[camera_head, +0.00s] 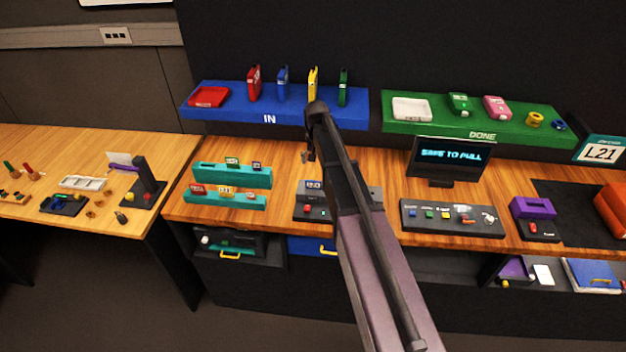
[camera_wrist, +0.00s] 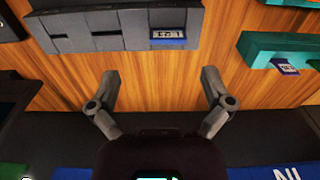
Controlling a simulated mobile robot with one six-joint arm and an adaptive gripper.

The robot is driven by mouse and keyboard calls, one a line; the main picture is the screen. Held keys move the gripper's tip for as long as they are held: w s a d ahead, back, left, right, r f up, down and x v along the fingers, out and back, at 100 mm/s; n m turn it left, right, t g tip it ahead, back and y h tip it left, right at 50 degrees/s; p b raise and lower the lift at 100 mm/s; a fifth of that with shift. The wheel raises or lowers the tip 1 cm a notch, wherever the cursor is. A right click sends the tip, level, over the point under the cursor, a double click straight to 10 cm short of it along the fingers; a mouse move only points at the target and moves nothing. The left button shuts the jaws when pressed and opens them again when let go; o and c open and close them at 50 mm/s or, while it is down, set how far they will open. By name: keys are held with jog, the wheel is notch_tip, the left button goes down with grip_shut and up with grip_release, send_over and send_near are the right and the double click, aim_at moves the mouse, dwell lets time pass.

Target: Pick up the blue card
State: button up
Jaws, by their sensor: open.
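A small blue-edged card (camera_wrist: 168,37) with a white label sits in the right slot of a dark grey device (camera_wrist: 120,15) in the wrist view. It also shows as a card (camera_head: 313,184) on the device left of my arm in the head view. Another card (camera_wrist: 285,66), dark blue or purple edged, sits on a teal rack, also in the head view (camera_head: 257,166). I cannot tell from the colour alone which one is meant. My gripper (camera_wrist: 160,82) is open and empty, above the wooden table, apart from both cards. In the head view my gripper (camera_head: 308,157) is partly hidden.
Teal racks (camera_head: 225,200) hold several small cards at left. A blue IN shelf (camera_head: 225,113) with upright coloured items and a green DONE shelf (camera_head: 545,128) stand behind. A monitor (camera_head: 450,158) and a control panel (camera_head: 450,226) are right of my arm.

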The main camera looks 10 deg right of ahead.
jog(key=w+r, duration=0.1)
jog(key=w, duration=0.2)
jog(key=shift+r+p, duration=0.35)
jog(key=shift+p, duration=0.05)
jog(key=b, duration=0.9)
send_near(314, 181)
notch_tip(314, 181, down, 5)
jog(key=shift+d+f, duration=0.1)
dwell(0.4)
jog(key=shift+f+b, duration=2.4)
jog(key=shift+f, duration=0.15)
